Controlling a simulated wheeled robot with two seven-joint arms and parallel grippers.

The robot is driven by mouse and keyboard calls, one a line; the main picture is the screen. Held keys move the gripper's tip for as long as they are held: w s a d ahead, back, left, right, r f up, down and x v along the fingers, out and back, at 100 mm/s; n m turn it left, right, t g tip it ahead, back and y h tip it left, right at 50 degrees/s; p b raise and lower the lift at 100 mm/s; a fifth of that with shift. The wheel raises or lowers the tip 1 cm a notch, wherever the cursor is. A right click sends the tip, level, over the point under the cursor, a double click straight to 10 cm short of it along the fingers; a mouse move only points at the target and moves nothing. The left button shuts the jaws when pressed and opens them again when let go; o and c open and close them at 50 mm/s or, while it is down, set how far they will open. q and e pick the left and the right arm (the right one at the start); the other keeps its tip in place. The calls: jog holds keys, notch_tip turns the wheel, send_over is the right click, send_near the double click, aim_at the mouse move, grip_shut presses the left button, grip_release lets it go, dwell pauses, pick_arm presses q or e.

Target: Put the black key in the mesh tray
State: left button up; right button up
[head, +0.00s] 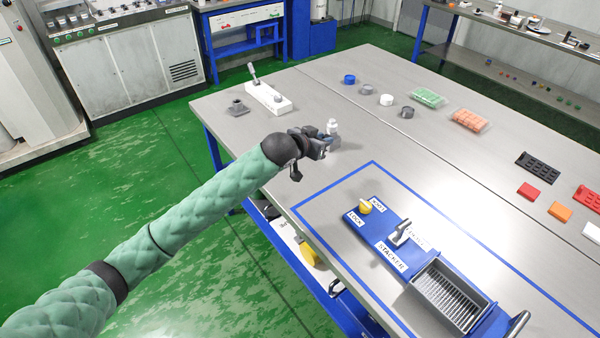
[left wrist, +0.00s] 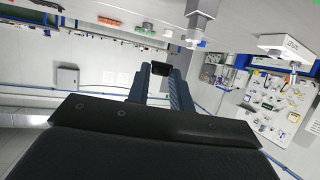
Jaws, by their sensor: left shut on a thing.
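My left gripper (head: 322,147) is shut and held over the near left part of the table, close to a small white and grey fixture (head: 333,128). In the left wrist view a small black piece (left wrist: 161,68) sits between the fingertips; it fits the black key, but its shape is mostly hidden. A grey rectangular tray with a slatted floor (head: 452,298), which may be the mesh tray, sits on the blue stacker panel at the lower right. It looks empty and is well apart from my gripper. My right gripper is out of view.
The blue panel (head: 379,245) carries a yellow knob (head: 366,206) and a grey lever (head: 401,232) between gripper and tray. A white block with a lever (head: 268,97) stands at the back left. Filled clear boxes (head: 428,97) stand farther back. The table's middle is clear.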

pick_arm(q)
jog(key=d+f, duration=0.1)
jog(key=f+m+g+h, duration=0.1)
jog(key=f, duration=0.1)
jog(key=s+d+f+m, duration=0.1)
jog(key=f, duration=0.1)
jog(key=shift+d+h, duration=0.3)
jog(key=shift+h, duration=0.1)
jog(key=shift+g, duration=0.3)
